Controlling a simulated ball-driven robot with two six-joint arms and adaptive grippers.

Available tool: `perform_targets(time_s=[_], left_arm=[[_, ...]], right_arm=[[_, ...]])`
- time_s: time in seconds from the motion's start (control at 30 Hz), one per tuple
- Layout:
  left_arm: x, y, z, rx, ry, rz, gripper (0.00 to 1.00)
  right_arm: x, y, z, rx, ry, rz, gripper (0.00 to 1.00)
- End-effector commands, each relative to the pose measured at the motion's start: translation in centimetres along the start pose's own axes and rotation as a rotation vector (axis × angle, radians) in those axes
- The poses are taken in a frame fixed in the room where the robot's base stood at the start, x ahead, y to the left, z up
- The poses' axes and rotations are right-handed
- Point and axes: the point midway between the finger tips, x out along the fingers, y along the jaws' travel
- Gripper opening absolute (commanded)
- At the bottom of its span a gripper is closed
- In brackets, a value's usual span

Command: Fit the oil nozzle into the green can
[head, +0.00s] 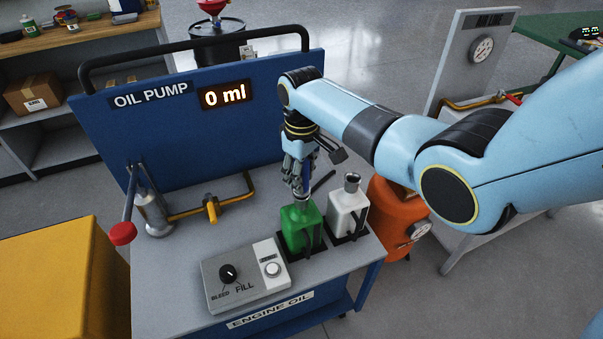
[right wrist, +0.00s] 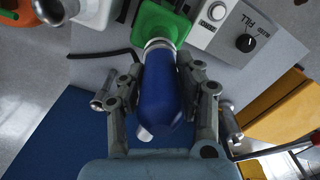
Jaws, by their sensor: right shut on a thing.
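The green can (head: 301,228) stands upright in a dark holder on the oil pump bench, and its top shows in the right wrist view (right wrist: 163,22). My right gripper (head: 298,182) points down over it, shut on the blue oil nozzle (right wrist: 163,95). In the right wrist view the nozzle lies between the two fingers, with a metallic ring at its can end. That end is right at the can's mouth. I cannot tell whether it is seated or only close above. In the head view the fingers mostly hide the nozzle. My left gripper is not in view.
A white can (head: 347,212) stands in a holder just right of the green one. A control box (head: 246,277) with a knob is in front. A yellow pipe (head: 213,207) and red-ended lever (head: 123,232) are at left. The blue panel (head: 190,135) behind reads 0 ml.

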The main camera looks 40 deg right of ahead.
Motion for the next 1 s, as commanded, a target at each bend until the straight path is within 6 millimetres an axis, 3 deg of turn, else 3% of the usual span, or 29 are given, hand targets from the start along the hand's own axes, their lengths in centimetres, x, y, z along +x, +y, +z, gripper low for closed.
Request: perform_targets(time_s=[0.17, 0.2, 0.37, 0.57, 0.77, 1.0], left_arm=[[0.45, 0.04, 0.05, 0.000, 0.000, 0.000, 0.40], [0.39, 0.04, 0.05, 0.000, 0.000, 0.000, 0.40], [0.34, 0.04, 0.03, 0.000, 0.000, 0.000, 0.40], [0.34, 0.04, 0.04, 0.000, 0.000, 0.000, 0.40], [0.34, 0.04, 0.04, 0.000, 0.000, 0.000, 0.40], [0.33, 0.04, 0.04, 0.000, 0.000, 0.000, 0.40]], right_arm=[[0.59, 0.01, -0.06, 0.000, 0.001, 0.000, 0.00], [0.52, 0.01, -0.07, 0.000, 0.002, 0.000, 0.37], [0.47, 0.01, -0.05, 0.000, 0.001, 0.000, 0.58], [0.50, 0.00, -0.02, 0.000, 0.000, 0.000, 0.61], [0.54, 0.00, 0.02, 0.000, 0.000, 0.000, 0.84], [0.50, 0.00, 0.00, 0.000, 0.000, 0.000, 0.84]])
